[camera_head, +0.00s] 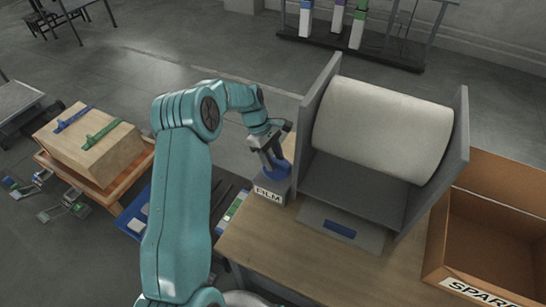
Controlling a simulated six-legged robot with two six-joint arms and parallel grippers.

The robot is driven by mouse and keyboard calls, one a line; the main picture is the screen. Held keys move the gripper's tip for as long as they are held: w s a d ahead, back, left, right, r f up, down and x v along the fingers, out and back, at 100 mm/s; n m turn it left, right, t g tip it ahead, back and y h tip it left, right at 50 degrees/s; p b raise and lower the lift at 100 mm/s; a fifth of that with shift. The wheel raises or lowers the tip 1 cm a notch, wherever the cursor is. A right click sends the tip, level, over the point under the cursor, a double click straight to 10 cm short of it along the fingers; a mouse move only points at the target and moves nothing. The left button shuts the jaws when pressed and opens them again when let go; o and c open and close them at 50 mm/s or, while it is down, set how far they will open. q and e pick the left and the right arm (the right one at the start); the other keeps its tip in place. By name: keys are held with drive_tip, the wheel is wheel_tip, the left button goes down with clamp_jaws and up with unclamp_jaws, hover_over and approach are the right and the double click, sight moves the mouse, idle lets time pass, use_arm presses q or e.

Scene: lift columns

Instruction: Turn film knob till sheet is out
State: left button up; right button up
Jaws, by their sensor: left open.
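The film dispenser is a grey frame (459,160) holding a large white roll (385,128) on the table. A small grey box labelled FILM (270,194) stands at its left side. A blue knob (279,172) sits on top of that box. My left gripper (273,164) is open, pointing down at the blue knob, with its fingers at or around it; contact is hard to tell. A grey plate with a blue strip (341,229) lies in front of the roll. No loose sheet shows clearly. My right gripper is not in view.
An open cardboard box labelled SPARE (478,291) stands at the table's right. Bare wooden tabletop (290,250) lies in front of the dispenser.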

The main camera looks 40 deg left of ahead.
use_arm(q)
drive_tip(key=shift+c, duration=0.3)
clamp_jaws()
drive_tip(key=m+g, duration=0.1)
drive_tip(key=m, duration=0.1)
drive_tip(key=shift+w+m+p, duration=0.15)
drive_tip(key=shift+m+p, duration=0.2)
drive_tip(key=shift+m, duration=0.05)
drive_tip(key=m, duration=0.1)
drive_tip(key=m+g, duration=0.1)
drive_tip(key=m, duration=0.1)
drive_tip(key=shift+w+d+f+m, duration=0.1)
drive_tip(key=shift+w+m, duration=0.1)
drive_tip(key=shift+m, duration=0.1)
drive_tip(key=m, duration=0.1)
drive_tip(key=m+g+y, duration=0.1)
drive_tip(key=m, duration=0.1)
drive_tip(key=shift+w+d+g, duration=0.1)
drive_tip(key=shift+w+g, duration=0.05)
drive_tip(key=shift+g, duration=0.15)
drive_tip(key=shift+w+d+m+g+y, duration=0.1)
drive_tip(key=shift+m+g+y, duration=0.15)
drive_tip(key=shift+m, duration=0.8)
drive_tip(key=shift+d+m+g+y, duration=0.1)
drive_tip(key=shift+m+g+y, duration=0.15)
drive_tip(key=shift+m, duration=0.8)
drive_tip(key=shift+f, duration=0.1)
